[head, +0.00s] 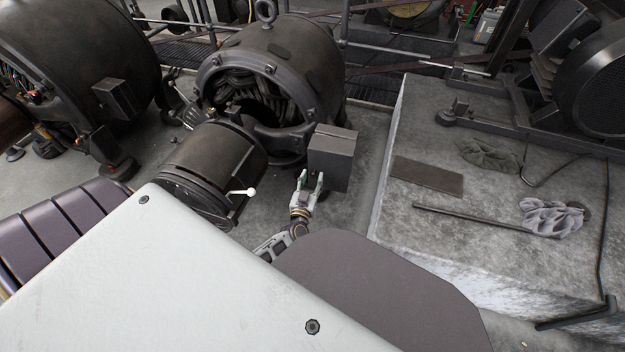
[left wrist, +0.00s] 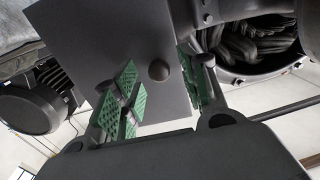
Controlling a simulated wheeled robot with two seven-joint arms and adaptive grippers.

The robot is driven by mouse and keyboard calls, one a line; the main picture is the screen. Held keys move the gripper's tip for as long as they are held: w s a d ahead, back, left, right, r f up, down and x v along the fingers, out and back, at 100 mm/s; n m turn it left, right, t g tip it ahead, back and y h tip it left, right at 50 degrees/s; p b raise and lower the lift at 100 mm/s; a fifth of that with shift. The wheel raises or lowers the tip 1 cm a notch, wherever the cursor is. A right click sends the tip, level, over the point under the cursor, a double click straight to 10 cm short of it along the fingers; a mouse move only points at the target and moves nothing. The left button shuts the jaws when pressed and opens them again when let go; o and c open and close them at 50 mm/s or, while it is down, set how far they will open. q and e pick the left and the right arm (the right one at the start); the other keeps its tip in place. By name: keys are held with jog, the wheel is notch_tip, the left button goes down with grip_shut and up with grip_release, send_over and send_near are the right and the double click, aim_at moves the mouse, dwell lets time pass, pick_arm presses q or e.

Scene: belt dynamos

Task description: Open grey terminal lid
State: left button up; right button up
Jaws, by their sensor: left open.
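The grey terminal box (head: 334,165) is mounted on the side of the large dark dynamo (head: 285,65). Its grey lid (head: 336,132) looks closed, with a thin seam near the top. My left gripper (head: 310,182) is open at the box's lower left front. In the left wrist view, a flat grey face (left wrist: 110,45) of the box fills the upper middle. A round dark knob (left wrist: 158,70) on that face shows between the green-padded fingers of the left gripper (left wrist: 160,85). I cannot tell whether the fingers touch it. My right gripper is not in view.
A dark cylinder with a white-knobbed lever (head: 250,192) is left of the gripper. A pale stone block (head: 420,130) to the right bears a flat plate (head: 428,176), a rod (head: 470,216) and grey cloths (head: 550,217). A strip of floor (head: 370,165) lies between box and block.

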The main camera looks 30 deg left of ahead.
pick_arm(q)
jog(key=shift+w+a, duration=0.25)
jog(key=shift+w, duration=0.35)
grip_shut()
